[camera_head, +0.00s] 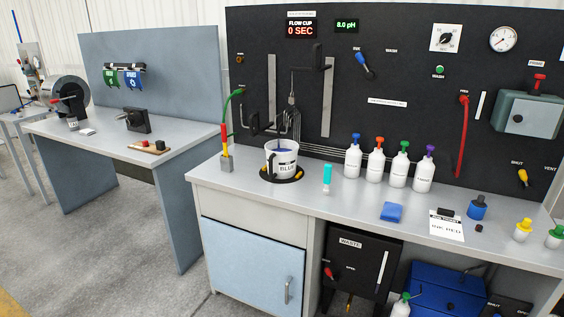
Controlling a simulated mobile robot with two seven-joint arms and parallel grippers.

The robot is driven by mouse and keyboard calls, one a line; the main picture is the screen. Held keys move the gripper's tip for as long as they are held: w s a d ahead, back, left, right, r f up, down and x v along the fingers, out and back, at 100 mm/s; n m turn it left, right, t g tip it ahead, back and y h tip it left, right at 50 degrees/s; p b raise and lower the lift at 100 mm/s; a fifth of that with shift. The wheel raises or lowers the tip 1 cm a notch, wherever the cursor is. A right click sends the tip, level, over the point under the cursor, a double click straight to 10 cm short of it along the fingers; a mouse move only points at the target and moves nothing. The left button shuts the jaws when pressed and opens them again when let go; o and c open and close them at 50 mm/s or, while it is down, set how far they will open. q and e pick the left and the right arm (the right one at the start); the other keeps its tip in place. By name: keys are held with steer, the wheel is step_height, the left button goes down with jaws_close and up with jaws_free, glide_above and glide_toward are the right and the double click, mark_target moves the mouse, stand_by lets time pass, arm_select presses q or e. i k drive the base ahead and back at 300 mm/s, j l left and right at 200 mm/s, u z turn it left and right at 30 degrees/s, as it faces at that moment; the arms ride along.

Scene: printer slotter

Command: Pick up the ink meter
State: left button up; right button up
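No thing in view is labelled as an ink meter, and I cannot tell for certain which one it is. A red and yellow probe-like tool (225,140) with a green cable stands upright in a holder at the left end of the workbench. A small teal and white device (327,178) stands upright on the bench, right of the white bucket (282,160). The bucket is labelled "BLUE" and sits on a dark round base. A lit "8.0 pH" display (346,26) is on the black panel. Neither of my grippers is in view.
Several white bottles with coloured tops (375,165) stand along the panel. A blue cloth (391,212), a ticket (447,224) and small jars (477,208) lie to the right on the workbench (350,215). A second table (90,130) is at left, with floor between.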

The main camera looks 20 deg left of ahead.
mark_target(328, 167)
steer(key=i+j+z, duration=0.15)
steer(key=z, duration=0.55)
steer(key=i+j+z, duration=0.15)
steer(key=j+z, duration=0.2)
steer(key=j, duration=0.2)
steer(key=i+j+z, duration=0.15)
steer(key=j, duration=0.15)
steer(key=i+j, duration=0.1)
steer(key=j, duration=0.35)
steer(key=i+j+z, duration=0.1)
steer(key=j, duration=0.35)
